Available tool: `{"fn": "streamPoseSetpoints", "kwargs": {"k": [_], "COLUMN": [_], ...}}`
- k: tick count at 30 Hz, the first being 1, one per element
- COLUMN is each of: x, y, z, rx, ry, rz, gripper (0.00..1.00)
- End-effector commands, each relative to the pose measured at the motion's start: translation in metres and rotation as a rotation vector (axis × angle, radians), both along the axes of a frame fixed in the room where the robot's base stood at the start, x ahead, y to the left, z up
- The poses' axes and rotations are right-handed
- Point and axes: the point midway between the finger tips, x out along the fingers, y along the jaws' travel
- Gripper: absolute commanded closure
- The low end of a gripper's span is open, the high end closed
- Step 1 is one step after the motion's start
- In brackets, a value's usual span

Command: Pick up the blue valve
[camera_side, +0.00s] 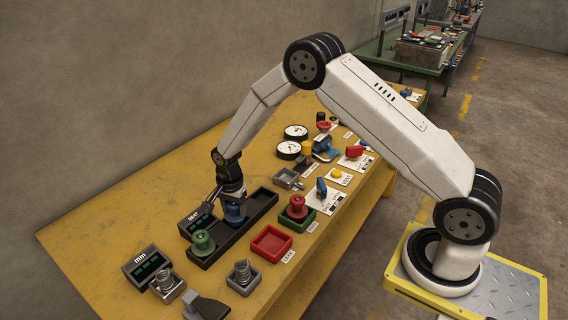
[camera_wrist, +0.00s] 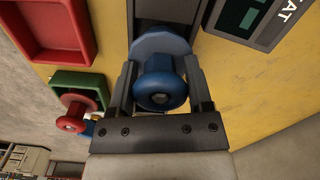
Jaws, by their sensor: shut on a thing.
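The blue valve, a flanged spool (camera_wrist: 160,88), sits between the two fingers of my gripper (camera_wrist: 160,85) in the wrist view, and the fingers are shut on it. In the side view the blue valve (camera_side: 235,213) shows under my gripper (camera_side: 233,198), at the long black tray (camera_side: 262,204). Its lower flange is partly hidden by its own body, and I cannot tell whether it touches the tray floor.
A green spool (camera_side: 203,242) stands at the tray's near end, beside a display marked SEAT (camera_side: 196,219). A red spool (camera_side: 297,207) stands in a green tray (camera_side: 297,222). An empty red tray (camera_side: 271,243) lies nearby. Bare yellow table (camera_side: 120,215) lies to the left.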

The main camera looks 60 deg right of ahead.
Motion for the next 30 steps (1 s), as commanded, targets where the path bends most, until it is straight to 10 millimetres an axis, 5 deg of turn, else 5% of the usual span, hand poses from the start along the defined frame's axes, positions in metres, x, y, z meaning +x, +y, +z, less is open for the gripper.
{"fn": "streamPoseSetpoints", "kwargs": {"k": [20,30], "x": [-0.051,-0.102], "y": [0.0,0.0], "z": [0.077,0.098], "rx": [0.0,0.0], "ry": [-0.004,-0.003], "rz": [0.0,0.0], "gripper": [1.0,1.0]}}
